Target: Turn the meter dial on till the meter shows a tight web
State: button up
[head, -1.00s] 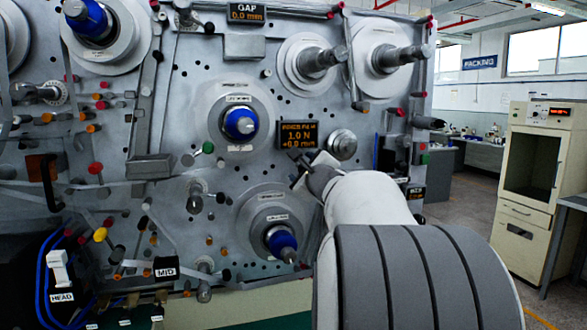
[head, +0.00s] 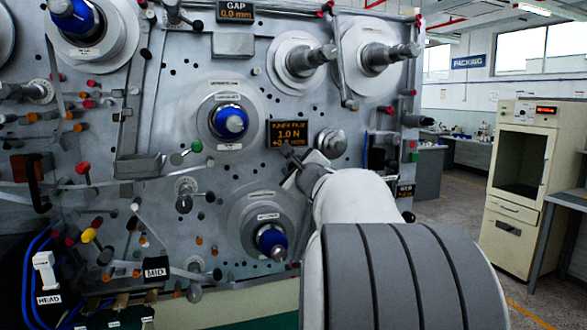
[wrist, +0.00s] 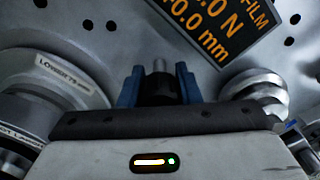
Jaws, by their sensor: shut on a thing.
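The meter (head: 291,134) is a black display with orange figures on the grey machine face. It reads 1.0 N in the head view; its lower line is partly covered there. In the wrist view the meter (wrist: 225,35) stands tilted at the top and shows 0.0 mm on its lower line. My gripper (head: 290,157) is at the lower edge of the meter. In the wrist view my gripper's blue fingers (wrist: 158,84) are shut on a small dark part with a grey pin, which I take for the meter dial (wrist: 159,68). Its markings are hidden.
A silver knob or roller (head: 332,142) stands close to the right of my gripper. Blue-cored spindles (head: 229,121) and (head: 271,241) project at the left and below. Bare metal spindles (head: 390,56) project at the upper right.

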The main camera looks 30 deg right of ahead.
jog(key=shift+f+m+b, duration=0.1)
jog(key=shift+m+b, duration=0.2)
jog(key=shift+m, duration=3.4)
jog(key=o, duration=1)
jog(key=v, duration=0.8)
jog(key=shift+b, duration=0.4)
